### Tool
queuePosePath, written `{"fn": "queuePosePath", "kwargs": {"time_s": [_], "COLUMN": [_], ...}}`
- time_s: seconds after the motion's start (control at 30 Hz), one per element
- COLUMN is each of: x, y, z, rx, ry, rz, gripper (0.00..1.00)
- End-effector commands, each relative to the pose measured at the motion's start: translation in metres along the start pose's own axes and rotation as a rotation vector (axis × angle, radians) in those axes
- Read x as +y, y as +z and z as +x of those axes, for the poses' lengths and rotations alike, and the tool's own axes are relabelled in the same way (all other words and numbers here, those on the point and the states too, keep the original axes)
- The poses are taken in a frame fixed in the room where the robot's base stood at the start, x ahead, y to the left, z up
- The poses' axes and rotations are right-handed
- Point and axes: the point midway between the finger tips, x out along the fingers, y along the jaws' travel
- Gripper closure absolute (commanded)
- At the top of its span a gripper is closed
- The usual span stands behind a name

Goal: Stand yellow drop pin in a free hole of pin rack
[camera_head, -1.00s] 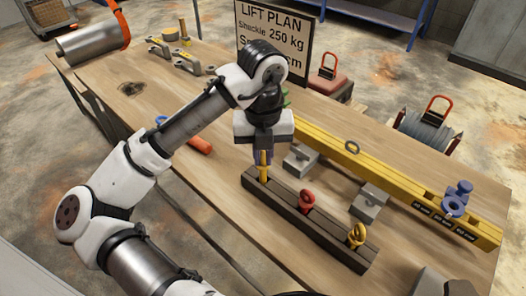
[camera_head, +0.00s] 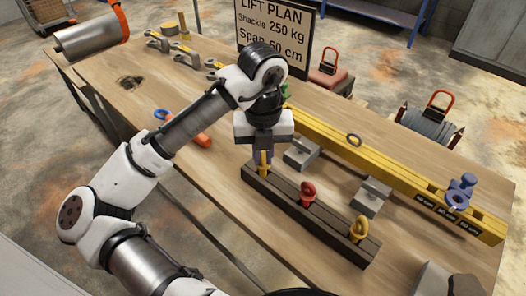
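The pin rack (camera_head: 285,212) is a long dark brown bar lying diagonally on the workbench. My gripper (camera_head: 263,156) points down over its left end, with its fingers around a yellow drop pin (camera_head: 264,168). The pin is upright, its lower end at the rack's top near the left end; I cannot tell how deep it sits. A red ring-headed pin (camera_head: 308,192) stands near the rack's middle. Another yellow ring-headed pin (camera_head: 359,229) stands near its right end. The fingers hide the upper part of the held pin, and the holes are too small to make out.
A yellow beam (camera_head: 390,170) lies behind the rack, with grey blocks (camera_head: 301,154) (camera_head: 371,198) between. A blue shackle (camera_head: 458,192) sits at the beam's right end. An orange-handled tool (camera_head: 196,138) lies left of my gripper. A lift plan sign (camera_head: 273,35) stands at the back.

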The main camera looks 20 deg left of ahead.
Motion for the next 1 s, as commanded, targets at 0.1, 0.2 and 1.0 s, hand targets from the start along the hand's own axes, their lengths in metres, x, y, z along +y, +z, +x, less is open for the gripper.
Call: {"fn": "queuePosePath", "kwargs": {"time_s": [0.1, 0.2, 1.0], "x": [0.0, 0.0, 0.0], "y": [0.0, 0.0, 0.001], "z": [-0.001, -0.001, -0.093], "rx": [0.0, 0.0, -0.004], "ry": [0.0, 0.0, 0.004], "rz": [0.0, 0.0, -0.002], "gripper": [0.72, 0.62, 0.62]}}
